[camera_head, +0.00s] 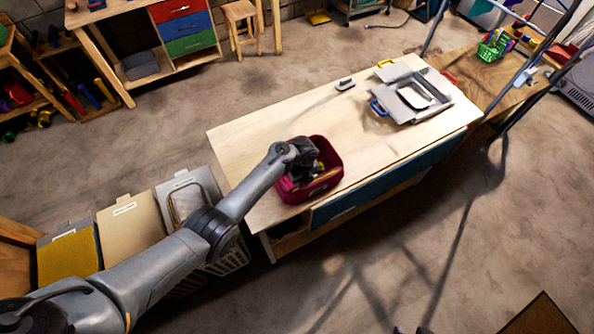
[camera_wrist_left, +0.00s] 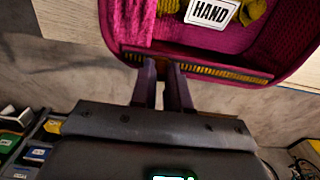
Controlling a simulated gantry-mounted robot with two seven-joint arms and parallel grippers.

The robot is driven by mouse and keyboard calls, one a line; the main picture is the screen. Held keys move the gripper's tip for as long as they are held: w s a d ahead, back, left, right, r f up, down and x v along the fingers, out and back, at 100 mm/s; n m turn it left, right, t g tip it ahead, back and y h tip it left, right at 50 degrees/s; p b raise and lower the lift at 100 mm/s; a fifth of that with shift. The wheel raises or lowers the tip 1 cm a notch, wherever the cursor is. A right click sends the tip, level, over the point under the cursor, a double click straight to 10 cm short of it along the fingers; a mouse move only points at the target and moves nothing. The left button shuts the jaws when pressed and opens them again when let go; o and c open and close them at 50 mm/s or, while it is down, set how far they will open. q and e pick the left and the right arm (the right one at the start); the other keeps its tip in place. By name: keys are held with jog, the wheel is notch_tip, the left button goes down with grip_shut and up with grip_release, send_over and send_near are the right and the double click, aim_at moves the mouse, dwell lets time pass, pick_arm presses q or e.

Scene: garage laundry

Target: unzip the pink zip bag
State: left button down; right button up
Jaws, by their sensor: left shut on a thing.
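The pink zip bag (camera_head: 317,188) sits at the near-left end of the wooden-topped workbench, its top open in the middle. In the left wrist view its magenta woven wall (camera_wrist_left: 122,18) and the zip (camera_wrist_left: 220,71) along its rim fill the upper part. Inside are a white card reading HAND (camera_wrist_left: 212,12) and yellow items (camera_wrist_left: 254,9). My left gripper (camera_head: 303,163) reaches over the bag. In the wrist view its dark fingers (camera_wrist_left: 164,72) are shut at the zip on the rim. The piece between the fingertips is hidden. My right gripper is not in view.
The workbench (camera_head: 255,140) has bare top around the bag. A grey tray-like item (camera_head: 414,94) and a small grey-and-white object (camera_head: 345,84) lie farther right. Laundry bins (camera_head: 130,228) stand left of the bench.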

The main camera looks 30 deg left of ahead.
pick_arm(q)
jog(key=shift+s+a, duration=0.15)
jog(key=shift+s, duration=0.1)
jog(key=c, duration=1.1)
grip_release()
notch_tip(320, 180, up, 11)
jog(key=shift+f+p, duration=0.1)
jog(key=shift+p, duration=0.85)
